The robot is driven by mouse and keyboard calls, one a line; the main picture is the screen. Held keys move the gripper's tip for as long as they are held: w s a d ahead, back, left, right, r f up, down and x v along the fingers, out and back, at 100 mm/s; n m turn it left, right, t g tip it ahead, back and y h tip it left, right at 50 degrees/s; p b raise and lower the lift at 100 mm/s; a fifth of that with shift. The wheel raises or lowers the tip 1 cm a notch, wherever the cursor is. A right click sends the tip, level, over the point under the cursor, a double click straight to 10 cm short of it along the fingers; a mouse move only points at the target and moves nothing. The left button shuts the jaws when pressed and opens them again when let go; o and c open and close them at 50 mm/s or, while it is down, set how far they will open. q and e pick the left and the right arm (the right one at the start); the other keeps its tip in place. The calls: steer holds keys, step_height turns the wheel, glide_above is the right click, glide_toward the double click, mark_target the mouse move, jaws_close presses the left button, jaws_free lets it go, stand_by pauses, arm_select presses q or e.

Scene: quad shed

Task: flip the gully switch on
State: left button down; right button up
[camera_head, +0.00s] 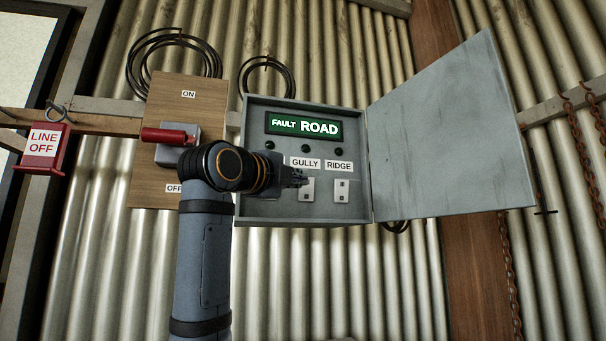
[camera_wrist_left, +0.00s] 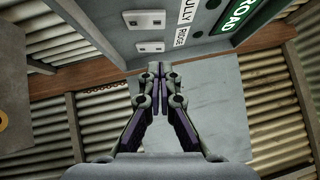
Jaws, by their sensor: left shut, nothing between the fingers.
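The gully switch (camera_head: 308,191) is a small white switch under the GULLY label (camera_head: 305,163) in an open grey box (camera_head: 290,221). My left gripper (camera_head: 299,178) is shut and empty, its tips just in front of or beside this switch; I cannot tell if they touch. The gripper covers the left part of the box. In the left wrist view the gully switch (camera_wrist_left: 143,19) is at the top, and the shut fingertips (camera_wrist_left: 160,70) are below the ridge switch (camera_wrist_left: 150,47). The switch's on or off position is too small to tell. My right gripper is not in view.
The ridge switch (camera_head: 341,191) sits close right of the gully switch. The box door (camera_head: 440,130) stands open to the right. A red-handled lever (camera_head: 168,136) on a wooden board and a red LINE OFF tag (camera_head: 42,148) are left.

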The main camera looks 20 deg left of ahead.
mark_target(312, 180)
arm_select(q)
steer(key=w+p, duration=0.1)
steer(key=w, duration=0.1)
steer(key=w+r+p, duration=0.1)
steer(key=w, duration=0.1)
steer(key=w+p, duration=0.1)
steer(key=w, duration=0.2)
steer(key=shift+a+r, duration=0.35)
steer(key=shift+r, duration=0.05)
steer(key=shift+w+a+f+p, duration=0.1)
steer(key=shift+w+a+p, duration=0.2)
steer(key=shift+a+p, duration=0.05)
steer(key=shift+d, duration=0.1)
